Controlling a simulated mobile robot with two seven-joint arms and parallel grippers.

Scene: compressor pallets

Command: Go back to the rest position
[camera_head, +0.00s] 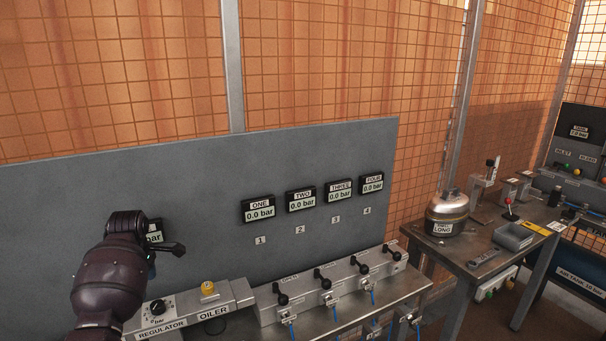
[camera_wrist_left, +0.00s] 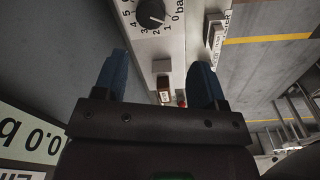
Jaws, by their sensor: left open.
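My left gripper (camera_head: 152,262) is in front of the grey panel at the left of the head view, above the regulator; my dark arm hides most of it. In the left wrist view its two blue fingers (camera_wrist_left: 160,85) stand apart with nothing between them. The regulator (camera_head: 160,322) has a black knob, which also shows at the top of the left wrist view (camera_wrist_left: 150,13), beyond the fingertips and clear of them. My right gripper is in neither view.
The grey panel (camera_head: 330,150) carries displays ONE to FOUR, each reading 0.0 bar. Below are the oiler (camera_head: 214,309) with a yellow cap and a row of valves (camera_head: 325,284). A display (camera_head: 154,237) is partly behind my arm. A bench (camera_head: 470,250) with a tank (camera_head: 446,214) stands right.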

